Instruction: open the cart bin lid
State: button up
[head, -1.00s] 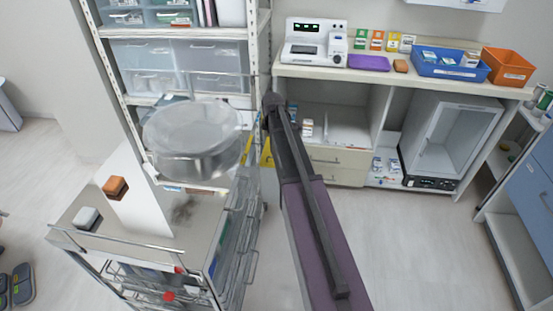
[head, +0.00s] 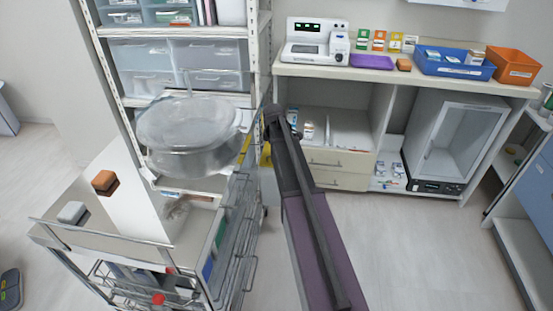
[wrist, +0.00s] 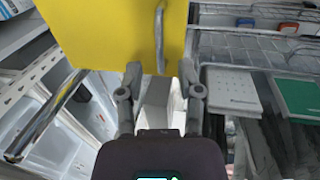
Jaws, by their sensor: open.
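In the wrist view a bright yellow panel (wrist: 98,28), which looks like the bin lid, fills the upper middle. A grey bar handle (wrist: 160,40) stands out from it. My gripper (wrist: 160,72) is open, its two fingers pointing at the panel. The handle's lower end appears between the fingertips; I cannot tell whether they touch. In the head view my arm reaches forward beside the cart (head: 110,228), and the gripper itself is hard to make out. Only slivers of yellow (head: 265,154) show beside the arm's end. The rest of the bin is hidden.
A clear round container (head: 190,135) appears above the cart. An orange-brown block (head: 104,182) and a grey-white block (head: 72,212) are at the cart's left. Wire baskets (head: 240,235) line its right side.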

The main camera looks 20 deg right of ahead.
jog(key=shift+w+d+f+b, duration=0.1)
jog(key=shift+w+f+b, duration=0.05)
jog(key=shift+f+b, duration=0.5)
jog(key=shift+w+d+f+b, duration=0.1)
jog(key=shift+f+b, duration=0.4)
jog(key=shift+f, duration=0.25)
grip_shut()
